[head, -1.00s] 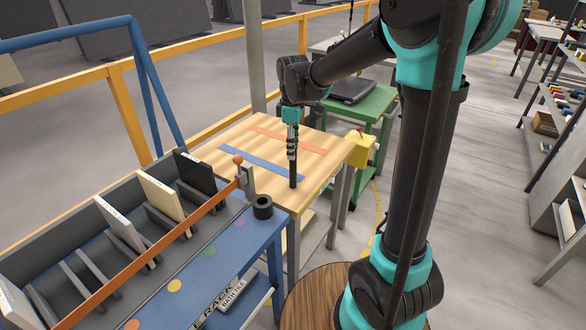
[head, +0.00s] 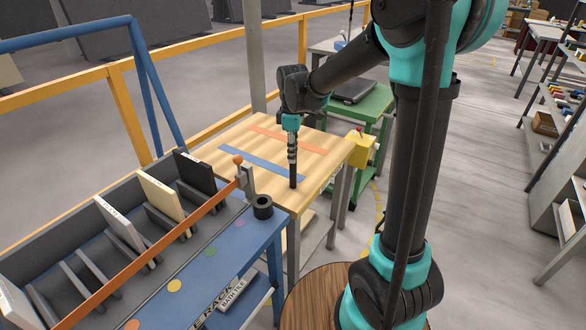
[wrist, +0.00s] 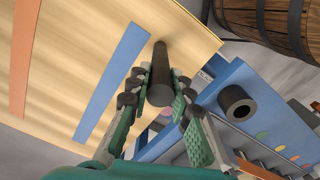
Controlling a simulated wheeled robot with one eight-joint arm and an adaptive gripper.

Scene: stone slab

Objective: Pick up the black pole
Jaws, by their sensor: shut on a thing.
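The black pole (head: 293,177) stands upright over the light wooden table (head: 235,138), near its front edge. It also shows in the wrist view (wrist: 160,72), running between the fingers toward the tabletop. My gripper (head: 292,160) comes down from above and is shut on the upper part of the pole; the fingers show on both sides of it in the wrist view (wrist: 158,95). I cannot tell whether the pole's lower end touches the tabletop.
A blue strip (head: 262,163) and an orange strip (head: 290,140) lie on the table. A blue rack table (head: 225,240) with upright slabs and a black ring-shaped holder (head: 263,207) stands at the front left. A yellow box (head: 359,148) is at the table's right side.

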